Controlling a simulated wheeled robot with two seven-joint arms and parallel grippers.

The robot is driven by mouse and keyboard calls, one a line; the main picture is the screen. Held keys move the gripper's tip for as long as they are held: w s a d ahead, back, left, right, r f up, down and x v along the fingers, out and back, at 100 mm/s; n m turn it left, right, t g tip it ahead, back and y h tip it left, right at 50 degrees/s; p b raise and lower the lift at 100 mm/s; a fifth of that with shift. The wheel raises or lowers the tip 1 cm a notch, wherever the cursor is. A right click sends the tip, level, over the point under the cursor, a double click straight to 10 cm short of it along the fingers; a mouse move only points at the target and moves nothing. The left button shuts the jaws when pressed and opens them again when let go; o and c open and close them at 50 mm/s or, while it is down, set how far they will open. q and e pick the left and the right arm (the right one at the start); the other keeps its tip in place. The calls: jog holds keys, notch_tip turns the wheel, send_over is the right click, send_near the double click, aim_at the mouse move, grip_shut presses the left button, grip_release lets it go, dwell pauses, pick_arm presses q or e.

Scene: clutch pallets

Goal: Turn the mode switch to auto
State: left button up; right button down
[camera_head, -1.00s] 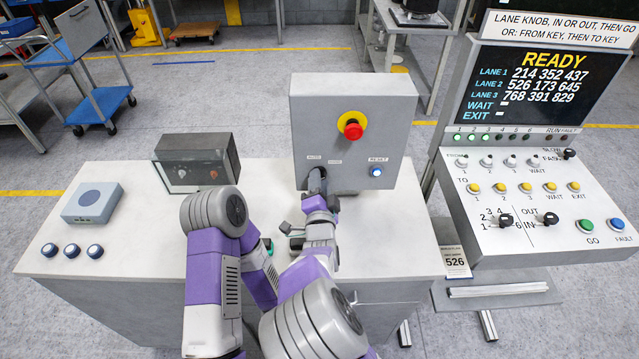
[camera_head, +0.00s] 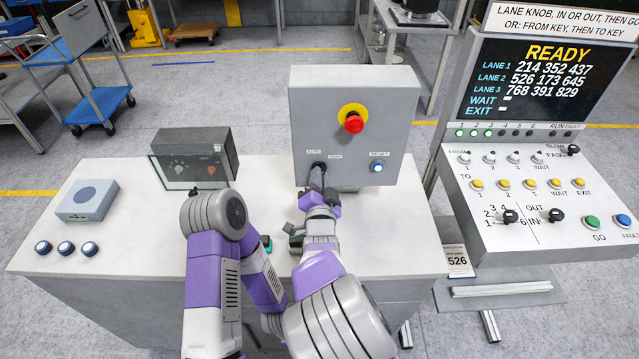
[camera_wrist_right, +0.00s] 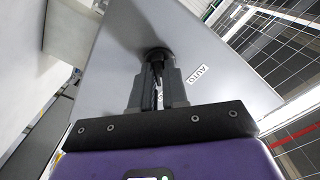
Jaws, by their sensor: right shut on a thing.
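The grey control box (camera_head: 353,90) stands on the white bench. Its mode switch (camera_head: 319,166) is a small black knob low on the front, beside the AUTO label (camera_head: 314,152). My right gripper (camera_head: 318,179) reaches it from the front and is shut on it. In the right wrist view the two fingers (camera_wrist_right: 157,88) meet the black switch (camera_wrist_right: 157,54), and the AUTO label (camera_wrist_right: 198,75) shows tilted to its right. The fingers hide most of the knob, so its exact pointing is hard to tell. My left gripper is not visible.
A red emergency button (camera_head: 353,123) and a blue RESET button (camera_head: 376,167) are on the same box. A dark meter box (camera_head: 194,158) and a grey-blue unit (camera_head: 87,201) stand to the left. A slanted control console (camera_head: 540,195) stands close on the right.

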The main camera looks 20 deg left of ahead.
jog(key=n+b, duration=0.1)
jog(key=n, duration=0.7)
jog(key=shift+n, duration=0.4)
dwell(0.4)
jog(key=c, duration=1.1)
grip_release()
jog(key=shift+c, duration=0.2)
jog(key=v, duration=0.7)
jog(key=shift+s, duration=0.3)
